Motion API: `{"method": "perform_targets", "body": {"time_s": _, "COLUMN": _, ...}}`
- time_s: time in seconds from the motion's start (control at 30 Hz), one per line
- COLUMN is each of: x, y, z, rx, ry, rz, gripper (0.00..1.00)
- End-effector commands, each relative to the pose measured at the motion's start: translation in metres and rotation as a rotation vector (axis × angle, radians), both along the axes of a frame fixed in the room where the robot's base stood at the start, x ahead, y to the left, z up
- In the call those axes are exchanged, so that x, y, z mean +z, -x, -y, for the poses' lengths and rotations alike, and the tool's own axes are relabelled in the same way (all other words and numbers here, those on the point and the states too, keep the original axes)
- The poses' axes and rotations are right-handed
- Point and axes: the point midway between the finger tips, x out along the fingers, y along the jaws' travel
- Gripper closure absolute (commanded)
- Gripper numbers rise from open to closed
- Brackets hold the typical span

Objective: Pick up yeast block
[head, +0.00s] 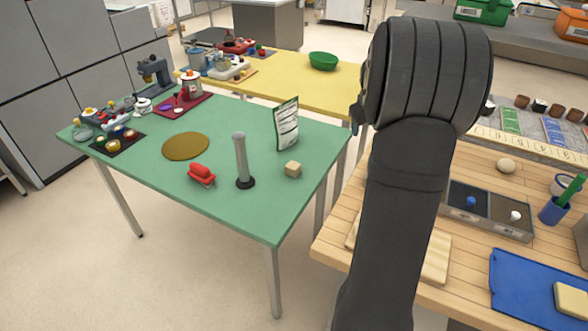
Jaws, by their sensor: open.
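A small beige cube (293,169), which looks like the yeast block, sits on the green table (255,215) near its right side. It is just right of a grey upright post on a dark round base (243,165) and below a standing printed card (286,125). A pale yellow block (571,300) lies on a blue tray (525,290) at the lower right; I cannot tell for certain which one is the yeast. My dark arm rises through the right of the picture, but my gripper is out of view.
A red object (201,175) and a round brown mat (186,146) lie on the green table. A yellow table (290,80) with a green bowl (323,61) stands behind. A wooden bench (470,170) at right holds a two-part tray (487,210). The green table's front is clear.

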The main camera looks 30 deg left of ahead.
Motion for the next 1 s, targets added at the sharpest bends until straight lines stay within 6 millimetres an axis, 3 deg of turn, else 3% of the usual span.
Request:
{"method": "perform_targets", "body": {"time_s": 0.03, "x": -0.005, "y": 0.006, "z": -0.021, "rx": 0.124, "ry": 0.064, "rz": 0.0, "gripper": 0.34}}
{"method": "perform_targets", "body": {"time_s": 0.2, "x": -0.018, "y": 0.03, "z": -0.078, "rx": 0.568, "ry": 0.296, "rz": 0.003, "gripper": 0.34}}
{"method": "perform_targets", "body": {"time_s": 0.6, "x": -0.043, "y": 0.099, "z": -0.194, "rx": 1.58, "ry": 0.802, "rz": 0.024, "gripper": 0.34}}
{"method": "perform_targets", "body": {"time_s": 0.8, "x": -0.049, "y": 0.121, "z": -0.221, "rx": 1.865, "ry": 0.944, "rz": 0.027, "gripper": 0.34}}
{"method": "perform_targets", "body": {"time_s": 1.0, "x": -0.062, "y": 0.121, "z": -0.225, "rx": 1.93, "ry": 0.975, "rz": 0.025, "gripper": 0.34}}
